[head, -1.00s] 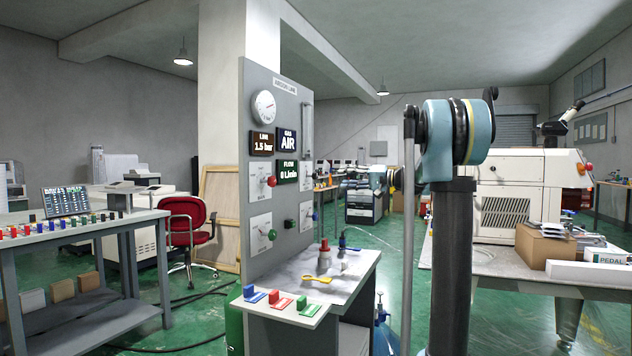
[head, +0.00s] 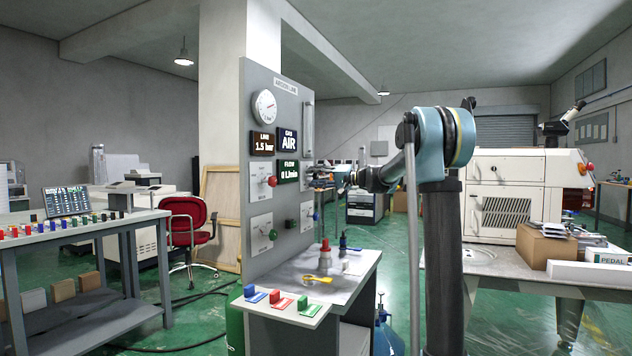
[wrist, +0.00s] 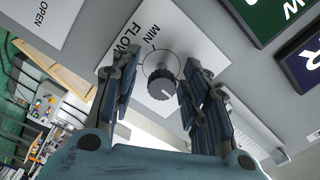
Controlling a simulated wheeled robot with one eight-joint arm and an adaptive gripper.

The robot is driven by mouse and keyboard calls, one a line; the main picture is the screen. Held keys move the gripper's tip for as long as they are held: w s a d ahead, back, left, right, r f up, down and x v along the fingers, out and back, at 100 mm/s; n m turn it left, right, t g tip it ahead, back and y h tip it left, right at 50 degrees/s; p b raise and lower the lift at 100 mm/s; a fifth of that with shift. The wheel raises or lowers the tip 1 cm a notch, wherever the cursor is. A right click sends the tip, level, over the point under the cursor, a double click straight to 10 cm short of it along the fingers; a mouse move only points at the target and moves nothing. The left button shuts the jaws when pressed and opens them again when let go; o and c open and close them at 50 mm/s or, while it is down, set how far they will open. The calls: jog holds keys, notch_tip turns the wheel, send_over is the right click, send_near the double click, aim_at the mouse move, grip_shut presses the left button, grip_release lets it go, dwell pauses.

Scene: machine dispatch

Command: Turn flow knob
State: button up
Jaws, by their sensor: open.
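The flow knob (wrist: 162,87) is a dark ribbed knob with a white mark, on a white plate (wrist: 150,30) lettered FLOW and MIN. In the wrist view it sits between the two fingers of my gripper (wrist: 159,77), which is open, with a finger on each side. I cannot tell whether either finger touches it. The flow display (head: 287,172) appears to read 0 L/min.
Other knobs on the panel are a red one (head: 270,181), a green one (head: 272,234) and a blue one (head: 316,216). A shelf (head: 352,272) below holds a yellow item (head: 318,279) and fittings.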

jog(key=shift+c, duration=0.6)
grip_shut()
jog(key=shift+m, duration=0.7)
jog(key=shift+o, duration=0.6)
grip_release()
jog(key=shift+f, duration=0.1)
